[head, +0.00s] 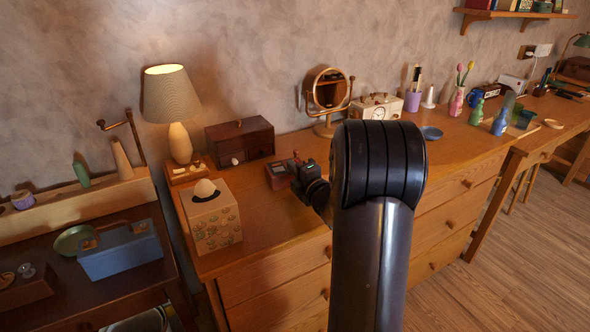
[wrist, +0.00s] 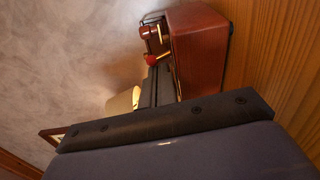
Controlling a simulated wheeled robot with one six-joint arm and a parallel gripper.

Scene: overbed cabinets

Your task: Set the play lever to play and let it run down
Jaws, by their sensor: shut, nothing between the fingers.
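A small dark red-brown box (head: 279,176), which looks like the music box, sits on the dresser top left of my arm. In the wrist view the box (wrist: 200,48) is close, with a small red-tipped lever (wrist: 151,60) and a brass-coloured part on its side. I cannot tell which position the lever is set to. My gripper (head: 300,172) is shut and empty, right beside the box. In the wrist view its dark fingers (wrist: 158,86) reach toward the lever side. Whether they touch the lever I cannot tell. My forearm hides part of the dresser.
A floral tissue box (head: 212,222) stands left at the front, with a lit lamp (head: 178,105) and a dark wooden chest (head: 240,141) behind. A round mirror (head: 328,90) and a cream clock radio (head: 377,107) stand at the back. The dresser top around the blue dish (head: 431,133) is fairly clear.

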